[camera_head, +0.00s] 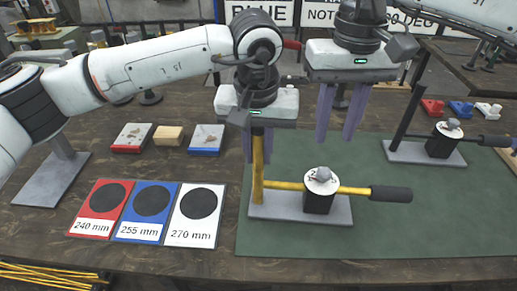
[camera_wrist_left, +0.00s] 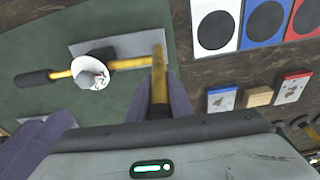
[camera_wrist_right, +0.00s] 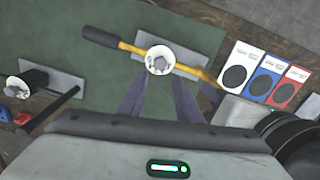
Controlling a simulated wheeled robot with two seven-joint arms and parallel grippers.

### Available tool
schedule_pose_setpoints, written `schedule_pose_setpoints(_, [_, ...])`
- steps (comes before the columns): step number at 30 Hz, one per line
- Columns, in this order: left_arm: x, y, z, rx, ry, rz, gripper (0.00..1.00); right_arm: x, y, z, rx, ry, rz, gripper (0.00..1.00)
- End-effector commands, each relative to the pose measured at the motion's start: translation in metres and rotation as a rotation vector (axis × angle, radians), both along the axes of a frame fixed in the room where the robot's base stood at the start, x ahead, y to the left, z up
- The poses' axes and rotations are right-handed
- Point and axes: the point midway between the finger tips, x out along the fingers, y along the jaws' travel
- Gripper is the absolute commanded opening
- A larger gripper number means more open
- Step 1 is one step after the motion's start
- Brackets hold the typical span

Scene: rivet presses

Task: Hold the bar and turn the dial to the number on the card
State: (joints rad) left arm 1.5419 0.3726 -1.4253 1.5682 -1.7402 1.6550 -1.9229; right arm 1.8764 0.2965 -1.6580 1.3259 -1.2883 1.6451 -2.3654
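A press on the green mat has a yellow upright bar (camera_head: 257,165), a yellow lever with a black handle (camera_head: 390,194), and a white dial (camera_head: 322,181) with a grey knob on a black block. The dial also shows in the left wrist view (camera_wrist_left: 91,72) and the right wrist view (camera_wrist_right: 160,60); its marks are too small to read. My left gripper (camera_head: 258,158) is at the upright bar, its fingers apart; in the left wrist view the bar is close to the right finger. My right gripper (camera_head: 336,139) is open and empty, above and behind the dial.
Red (camera_head: 103,198), blue (camera_head: 147,202) and white (camera_head: 197,205) cards read 240, 255 and 270 mm, each with a black disc. Small blocks lie behind them. A second press (camera_head: 428,150) with a dark lever stands at right. A partly hidden sign (camera_head: 259,13) reads BLUE.

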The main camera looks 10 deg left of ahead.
Motion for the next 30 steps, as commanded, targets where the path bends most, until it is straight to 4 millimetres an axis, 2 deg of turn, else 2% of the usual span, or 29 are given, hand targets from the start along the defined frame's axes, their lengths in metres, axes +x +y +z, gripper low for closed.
schedule_pose_setpoints(4, [0.0,0.0,0.0,0.0,0.0,0.0,0.0,0.0,0.0,0.0,0.0,0.0,0.0,0.33])
schedule_pose_setpoints(6, [0.0,0.0,0.0,0.0,0.0,0.001,0.0,0.0,0.0,0.0,0.0,0.0,0.0,0.44])
schedule_pose_setpoints(11, [0.0,0.0,0.001,0.0,-0.001,0.001,0.0,-0.001,0.001,-0.002,0.009,0.009,-0.019,0.44])
schedule_pose_setpoints(14, [0.0,0.0,0.001,0.0,-0.001,0.001,0.0,-0.006,0.004,-0.01,0.05,0.047,-0.098,0.44])
schedule_pose_setpoints(20, [0.0,0.0,0.001,-0.001,-0.001,0.001,0.0,-0.026,0.019,-0.038,0.192,0.254,-0.488,0.44])
schedule_pose_setpoints(25, [0.0,0.0,0.001,-0.001,-0.001,0.001,0.0,-0.044,0.03,-0.056,0.27,0.522,-0.926,0.44])
schedule_pose_setpoints(30, [0.0,0.0,0.001,-0.001,-0.001,0.001,0.0,-0.055,0.035,-0.066,0.255,0.83,-1.36,0.44])
